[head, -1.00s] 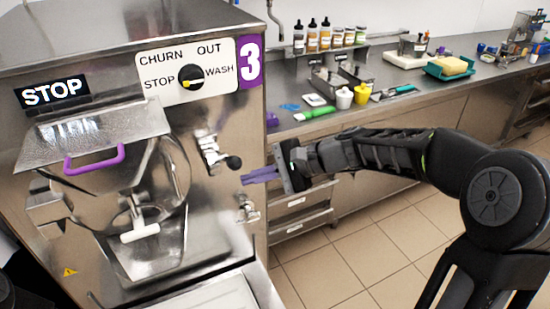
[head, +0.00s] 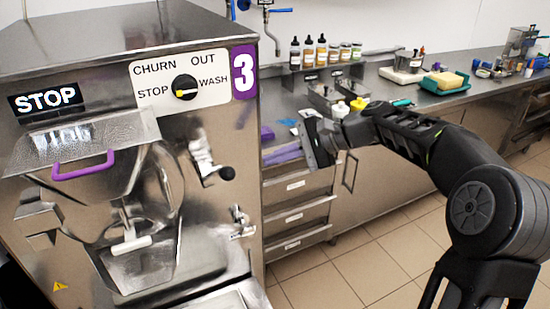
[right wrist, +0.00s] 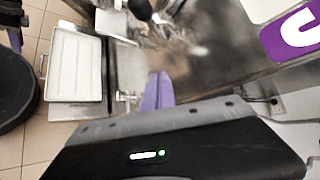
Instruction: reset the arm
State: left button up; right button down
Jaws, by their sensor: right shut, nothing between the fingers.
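My right gripper (head: 285,153) has purple fingers that are shut with nothing between them. It is in front of the drawers, to the right of batch freezer 3 and apart from it. The right arm reaches in from the right side of the head view. The closed fingers also show in the right wrist view (right wrist: 158,92), with the blurred metal front of the machine beyond. The freezer (head: 215,130) has a black selector knob (head: 184,87) and a STOP display (head: 46,99). My left gripper is out of view.
The freezer's lid has a purple handle (head: 84,166), and a black-knobbed lever (head: 227,173) sticks out from its front. A steel counter (head: 385,90) with bottles, a scale and a green tray (head: 444,88) runs along the wall. The tiled floor (head: 375,250) is clear.

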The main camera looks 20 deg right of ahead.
jog(key=w+d+f+h, duration=0.1)
jog(key=d+f+h, duration=0.15)
jog(key=f, duration=0.45)
jog(key=w+d+f+h, duration=0.2)
jog(key=f+h, duration=0.1)
jog(key=f, duration=0.4)
jog(key=s+a+f+n+g+h, duration=0.1)
jog(key=s+a+f+n, duration=0.15)
jog(key=f, duration=0.75)
jog(key=s+a+f+n+h, duration=0.15)
jog(key=s+f, duration=0.25)
jog(key=f, duration=0.5)
jog(key=s+a+f+n+g, duration=0.1)
jog(key=s+a+f+n, duration=0.1)
jog(key=s+a+f, duration=0.3)
jog(key=s+a+f+n+g+y, duration=0.1)
jog(key=s+a+f, duration=0.4)
jog(key=s, duration=0.8)
jog(key=s+a+f+n+g+y, duration=0.1)
jog(key=s+a+f+n+g, duration=0.2)
jog(key=s+a, duration=0.5)
notch_tip(320, 180, down, 3)
jog(key=shift+s+r+n, duration=0.1)
jog(key=shift+s+n, duration=0.4)
jog(key=shift+n, duration=0.2)
